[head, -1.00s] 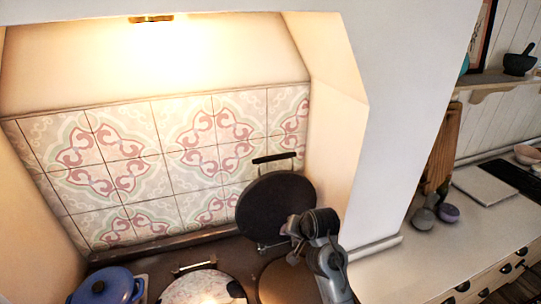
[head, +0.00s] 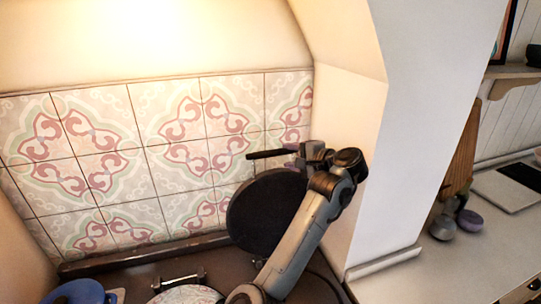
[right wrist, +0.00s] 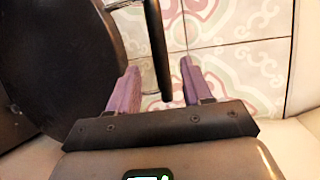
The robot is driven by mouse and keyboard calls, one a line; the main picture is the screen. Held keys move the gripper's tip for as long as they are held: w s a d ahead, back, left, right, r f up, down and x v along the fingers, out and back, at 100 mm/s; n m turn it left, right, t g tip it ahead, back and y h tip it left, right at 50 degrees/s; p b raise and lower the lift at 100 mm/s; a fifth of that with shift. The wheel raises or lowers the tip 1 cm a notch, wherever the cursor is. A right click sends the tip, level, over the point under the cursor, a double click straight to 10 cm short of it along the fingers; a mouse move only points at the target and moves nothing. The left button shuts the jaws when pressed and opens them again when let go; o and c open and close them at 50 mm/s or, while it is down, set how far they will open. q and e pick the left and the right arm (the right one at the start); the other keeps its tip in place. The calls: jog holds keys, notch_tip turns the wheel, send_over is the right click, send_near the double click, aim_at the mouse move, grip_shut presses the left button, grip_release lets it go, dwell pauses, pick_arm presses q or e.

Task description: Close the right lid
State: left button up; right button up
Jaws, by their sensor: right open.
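The right lid (head: 258,215) is a dark round disc. It stands raised and tilted back near the tiled wall, with a black bar handle (head: 268,154) at its top. My right arm covers its right part. My right gripper (head: 292,158) is at the right end of the handle. In the right wrist view, its two purple fingers (right wrist: 160,88) are open, with the black handle (right wrist: 158,45) between them and gaps showing on both sides. The lid (right wrist: 65,55) fills the left of that view. My left gripper is not in view.
A blue pot (head: 78,293) stands at the lower left. The tiled wall (head: 150,150) is close behind, and a white pillar (head: 400,150) stands right of my arm.

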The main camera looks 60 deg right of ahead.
aim_at(276, 154)
jog(key=p+x, duration=0.1)
jog(key=x, duration=0.8)
jog(key=shift+w+d+f, duration=0.1)
jog(key=shift+w+d, duration=0.05)
jog(key=shift+w, duration=0.15)
jog(key=shift+c, duration=0.2)
grip_shut()
